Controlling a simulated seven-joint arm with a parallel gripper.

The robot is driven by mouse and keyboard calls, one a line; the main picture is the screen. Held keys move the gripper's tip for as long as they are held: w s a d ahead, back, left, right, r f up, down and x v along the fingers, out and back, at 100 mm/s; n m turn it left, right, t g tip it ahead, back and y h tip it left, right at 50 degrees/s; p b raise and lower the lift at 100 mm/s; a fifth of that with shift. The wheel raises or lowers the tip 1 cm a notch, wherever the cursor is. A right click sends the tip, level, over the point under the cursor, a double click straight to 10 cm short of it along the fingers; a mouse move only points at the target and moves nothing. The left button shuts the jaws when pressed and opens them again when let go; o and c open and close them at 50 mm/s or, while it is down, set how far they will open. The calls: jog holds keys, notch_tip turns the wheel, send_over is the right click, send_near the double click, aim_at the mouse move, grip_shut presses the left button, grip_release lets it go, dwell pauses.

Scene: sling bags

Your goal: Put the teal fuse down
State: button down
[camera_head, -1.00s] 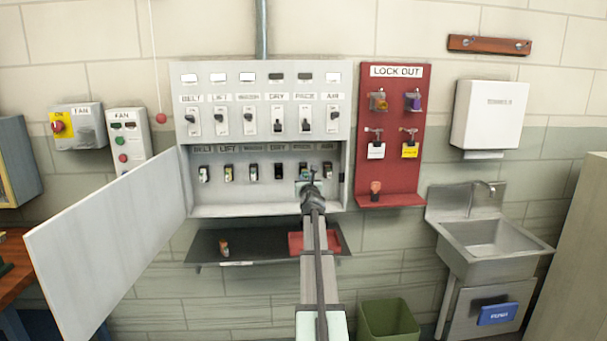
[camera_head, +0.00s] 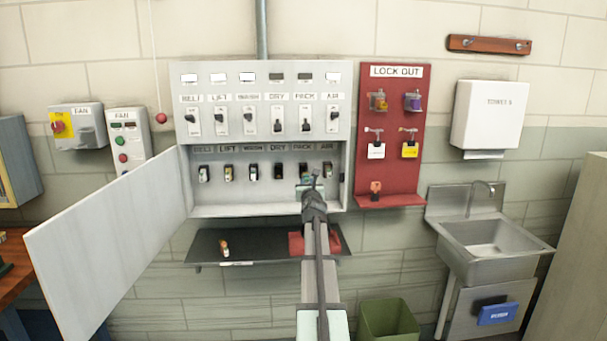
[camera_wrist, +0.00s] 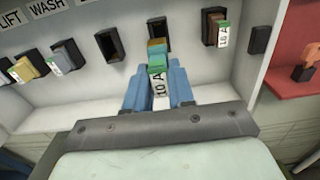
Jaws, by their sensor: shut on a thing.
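My gripper (camera_wrist: 156,84) is shut on the teal fuse (camera_wrist: 157,62), which has a brown end and a white "10 A" label. The fuse's brown end points toward an empty dark socket (camera_wrist: 159,31), under PACK in the head view, and appears apart from it. In the head view my gripper (camera_head: 311,187) is in front of the open cabinet (camera_head: 240,210), and hides much of the fuse. A second empty socket (camera_wrist: 108,45), under DRY, is to the left. A fuse with a green-and-white "16 A" label (camera_wrist: 222,34) sits in the socket to the right.
The open cabinet door (camera_head: 110,240) extends at the left. Below is a dark shelf (camera_head: 265,240) with a small orange-and-white item (camera_head: 224,248) and a red tray (camera_head: 296,243), partly behind my arm. The red lockout board (camera_head: 390,185) is right of the cabinet.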

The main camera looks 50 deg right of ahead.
jog(key=shift+f, duration=0.1)
jog(key=w+a+f+n+t+y, duration=0.2)
jog(key=w+a+f, duration=0.3)
jog(key=a+f, duration=0.15)
jog(key=n+t+y, duration=0.2)
jog(key=y, duration=0.2)
send_over(259, 257)
notch_tip(259, 257, down, 13)
jog(key=shift+w+f, duration=0.1)
jog(key=shift+f, duration=2.65)
jog(key=shift+f, duration=0.1)
jog(key=c, duration=1)
grip_release()
jog(key=shift+o, duration=0.2)
